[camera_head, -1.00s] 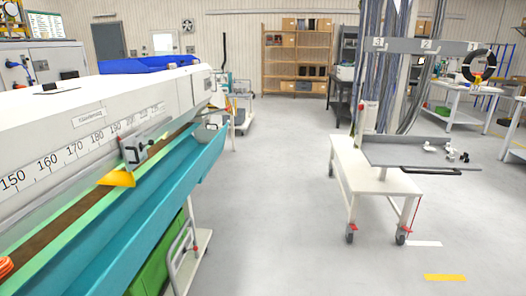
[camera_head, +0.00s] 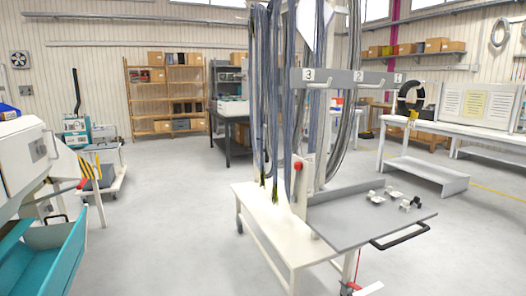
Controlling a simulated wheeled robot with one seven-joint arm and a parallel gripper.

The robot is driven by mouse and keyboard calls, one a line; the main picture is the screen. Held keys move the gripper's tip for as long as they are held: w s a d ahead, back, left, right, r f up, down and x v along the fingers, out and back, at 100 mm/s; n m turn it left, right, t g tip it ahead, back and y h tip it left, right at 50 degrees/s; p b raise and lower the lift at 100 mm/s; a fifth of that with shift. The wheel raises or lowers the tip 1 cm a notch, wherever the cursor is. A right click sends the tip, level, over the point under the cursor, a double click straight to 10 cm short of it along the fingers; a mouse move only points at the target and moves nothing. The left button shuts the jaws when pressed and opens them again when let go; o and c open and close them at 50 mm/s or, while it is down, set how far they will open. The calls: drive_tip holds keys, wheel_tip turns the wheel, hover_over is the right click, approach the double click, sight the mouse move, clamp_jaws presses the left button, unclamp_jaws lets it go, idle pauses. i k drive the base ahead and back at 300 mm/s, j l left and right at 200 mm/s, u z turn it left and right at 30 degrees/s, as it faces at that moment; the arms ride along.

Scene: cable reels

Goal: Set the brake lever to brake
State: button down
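A white wheeled cart (camera_head: 262,211) stands right of centre, with cables hanging above it. A white upright part on the cart carries a red knob (camera_head: 298,166). A thin red bar (camera_head: 356,266) shows low at the cart's front right leg, near a caster (camera_head: 350,287). I cannot tell which of these red parts is the brake lever, or how it is set. My gripper is not in view.
A grey tray (camera_head: 345,222) with a black handle (camera_head: 400,237) and small white fittings juts from the cart's right. Numbered hooks (camera_head: 358,80) hang above. A teal trough (camera_head: 62,262) stands at left. Open floor (camera_head: 165,215) lies between.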

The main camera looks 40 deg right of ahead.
sight(298, 166)
drive_tip(key=i, duration=2.45)
drive_tip(key=z, duration=0.2)
